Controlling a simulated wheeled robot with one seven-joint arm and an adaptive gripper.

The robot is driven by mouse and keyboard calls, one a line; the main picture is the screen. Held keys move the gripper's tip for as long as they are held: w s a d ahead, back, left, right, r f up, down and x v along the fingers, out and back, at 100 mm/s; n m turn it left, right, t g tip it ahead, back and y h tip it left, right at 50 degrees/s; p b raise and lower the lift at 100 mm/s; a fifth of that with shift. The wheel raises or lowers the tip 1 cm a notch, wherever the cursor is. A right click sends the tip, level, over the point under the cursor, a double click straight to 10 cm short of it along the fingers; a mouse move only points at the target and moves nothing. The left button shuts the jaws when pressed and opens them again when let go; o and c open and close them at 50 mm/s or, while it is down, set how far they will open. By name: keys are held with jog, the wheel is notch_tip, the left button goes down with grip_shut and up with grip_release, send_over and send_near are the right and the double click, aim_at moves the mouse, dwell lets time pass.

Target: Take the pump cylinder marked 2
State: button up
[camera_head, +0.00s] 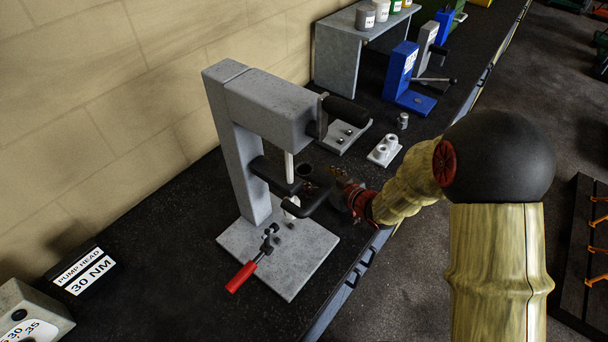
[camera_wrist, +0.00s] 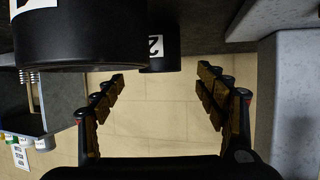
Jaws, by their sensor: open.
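The pump cylinder marked 2 (camera_wrist: 160,54) is black with a white "2" label. It shows upside down at the top middle of the wrist view, beyond my gripper (camera_wrist: 161,85) and centred between its fingers. The gripper is open, with nothing between the fingers. A larger black cylinder (camera_wrist: 80,40) with a partly seen white label is closer, at the upper left, and overlaps its edge. In the head view my gripper (camera_head: 322,190) reaches in beside the grey press (camera_head: 238,150). A dark round top (camera_head: 305,170) shows just past it; its mark is not readable.
The grey press column (camera_wrist: 290,100) stands close on the right in the wrist view. A white two-post block (camera_head: 384,151), a small metal part (camera_head: 403,121) and a grey plate (camera_head: 345,137) lie behind the gripper. A red-handled tool (camera_head: 241,276) lies on the press base.

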aim_at(300, 167)
jog(key=b+x, duration=0.1)
jog(key=x, duration=0.5)
jog(key=shift+w+a+f, duration=0.15)
jog(key=shift+w+f, duration=0.05)
jog(key=shift+w, duration=0.1)
jog(key=shift+c, duration=0.7)
grip_shut()
jog(key=shift+r, duration=0.2)
